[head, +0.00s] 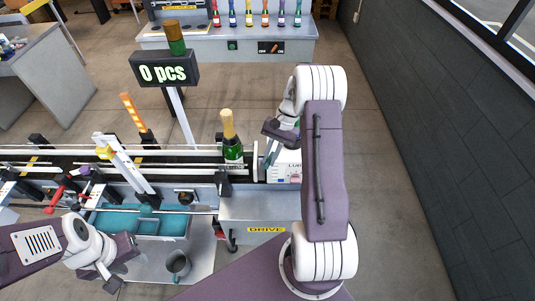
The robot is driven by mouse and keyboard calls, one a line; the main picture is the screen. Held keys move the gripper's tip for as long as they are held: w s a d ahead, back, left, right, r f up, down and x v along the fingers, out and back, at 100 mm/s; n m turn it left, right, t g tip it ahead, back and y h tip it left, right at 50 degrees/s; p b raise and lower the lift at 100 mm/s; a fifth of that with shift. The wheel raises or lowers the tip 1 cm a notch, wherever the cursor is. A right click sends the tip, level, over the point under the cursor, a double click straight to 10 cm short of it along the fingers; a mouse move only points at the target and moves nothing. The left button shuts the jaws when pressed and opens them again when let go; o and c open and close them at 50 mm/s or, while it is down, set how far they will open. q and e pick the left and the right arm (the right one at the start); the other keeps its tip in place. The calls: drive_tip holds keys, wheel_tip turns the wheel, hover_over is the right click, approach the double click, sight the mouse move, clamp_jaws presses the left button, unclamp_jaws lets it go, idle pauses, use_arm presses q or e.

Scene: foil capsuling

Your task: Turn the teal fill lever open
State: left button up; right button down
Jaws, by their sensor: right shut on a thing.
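The white box (285,168) with partly hidden lettering stands at the right end of the conveyor. A narrow teal piece, which looks like the teal fill lever (271,153), rises at a tilt from beside this box. My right gripper (276,141) is at its upper part and is shut on it. My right arm hides much of the box and the lever's surroundings. My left gripper (112,276) is low at the left, near the front of the machine and away from the lever. Its fingers are too small and angled to tell whether they are open.
A green bottle with a gold top (231,138) stands on the conveyor (180,162), left of the white box. A counter display (164,73) reads 0 pcs. A dark wall borders the right side.

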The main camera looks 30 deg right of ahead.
drive_tip(key=shift+s+d+n+g+p, duration=0.2)
drive_tip(key=shift+d+n+g, duration=0.15)
drive_tip(key=shift+n, duration=0.55)
drive_tip(key=shift+s+d+n+g+p, duration=0.2)
drive_tip(key=shift+n+g, duration=0.15)
drive_tip(key=shift+n, duration=0.55)
drive_tip(key=shift+h, duration=0.3)
drive_tip(key=c, duration=1.4)
unclamp_jaws()
drive_tip(key=shift+w+d+r, duration=0.1)
drive_tip(key=b+v, duration=0.2)
drive_tip(key=v, duration=0.7)
drive_tip(key=shift+b, duration=0.3)
